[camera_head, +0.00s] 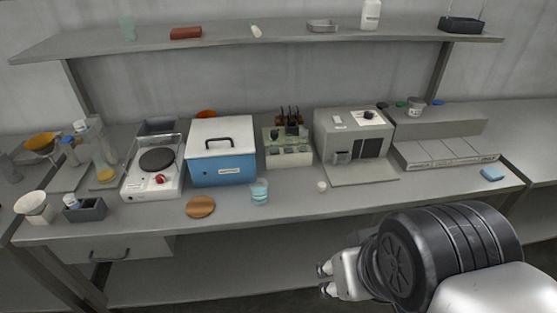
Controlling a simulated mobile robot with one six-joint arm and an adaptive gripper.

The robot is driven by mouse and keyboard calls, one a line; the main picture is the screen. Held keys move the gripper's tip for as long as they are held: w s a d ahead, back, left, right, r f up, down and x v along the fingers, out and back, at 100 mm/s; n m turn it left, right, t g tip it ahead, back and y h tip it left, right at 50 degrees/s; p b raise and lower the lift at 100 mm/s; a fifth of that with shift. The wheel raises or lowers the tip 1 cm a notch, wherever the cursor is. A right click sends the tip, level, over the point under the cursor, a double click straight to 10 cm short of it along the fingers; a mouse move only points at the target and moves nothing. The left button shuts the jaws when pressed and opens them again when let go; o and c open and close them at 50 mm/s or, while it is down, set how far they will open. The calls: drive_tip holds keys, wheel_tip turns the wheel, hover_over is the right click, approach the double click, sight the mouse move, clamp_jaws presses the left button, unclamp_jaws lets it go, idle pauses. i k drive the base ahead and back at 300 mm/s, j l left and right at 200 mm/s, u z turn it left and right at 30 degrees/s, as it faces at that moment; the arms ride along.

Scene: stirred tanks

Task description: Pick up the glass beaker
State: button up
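A small glass beaker (260,191) with a bluish tint stands upright near the front edge of the bench, in front of the blue and white box. Another pale glass-like vessel (128,28) stands on the upper shelf at the left. My gripper (324,279) is at the lower middle right, in front of the bench edge and apart from the beaker, which is up and to its left. Its fingers are small and partly turned away, so I cannot tell whether they are open. I see nothing held between them.
A round wooden disc (200,207) lies left of the beaker, and a small white cup (321,186) stands to its right. The blue and white box (222,172) is close behind. A grey instrument (352,140) stands further right. The bench front (300,206) between disc and instrument is mostly bare.

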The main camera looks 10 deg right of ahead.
sight(259, 187)
drive_tip(key=l+u, duration=0.1)
drive_tip(key=u, duration=0.35)
drive_tip(key=l+u, duration=0.1)
drive_tip(key=u, duration=0.3)
drive_tip(key=i+l+u, duration=0.1)
drive_tip(key=u, duration=0.35)
drive_tip(key=l+u, duration=0.15)
drive_tip(key=u, duration=0.25)
drive_tip(key=l+u, duration=0.1)
drive_tip(key=u, duration=0.35)
drive_tip(key=k+l+u, duration=0.25)
drive_tip(key=l, duration=0.25)
drive_tip(key=k+l+u, duration=0.2)
drive_tip(key=l, duration=0.3)
drive_tip(key=k+l+u, duration=0.25)
drive_tip(key=k+l, duration=0.1)
drive_tip(key=l, duration=0.05)
